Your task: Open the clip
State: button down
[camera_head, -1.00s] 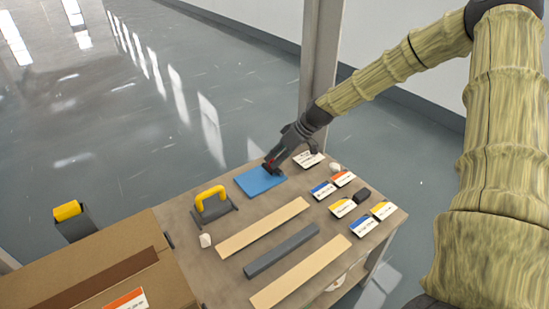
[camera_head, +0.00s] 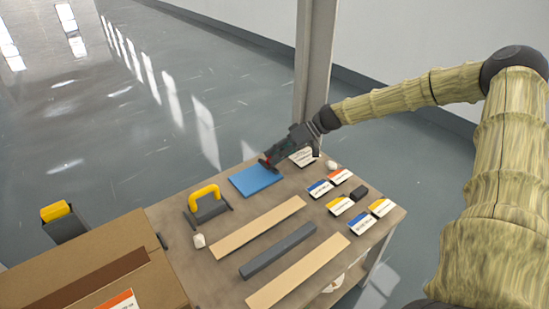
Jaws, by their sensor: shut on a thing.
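My gripper (camera_head: 269,160) is at the back edge of the workbench, tilted down to the left over the far edge of a flat blue pad (camera_head: 256,181). It is shut on a small dark and red thing (camera_head: 264,163), which may be the clip. The fingers hide most of it, and it is too small to tell whether it is open or closed. I cannot tell whether it touches the pad.
A yellow-handled grey tool (camera_head: 206,202) stands left of the pad. Two pale strips (camera_head: 260,227) and a dark grey bar (camera_head: 279,251) lie in front. Several labelled cards (camera_head: 341,206) lie right. A metal post (camera_head: 317,60) rises behind; a cardboard box (camera_head: 95,262) is front left.

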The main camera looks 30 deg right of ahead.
dwell(0.5)
jog(key=c, duration=1.3)
grip_release()
jog(key=shift+v, duration=6)
jog(key=shift+d+f, duration=0.1)
jog(key=shift+f, duration=0.05)
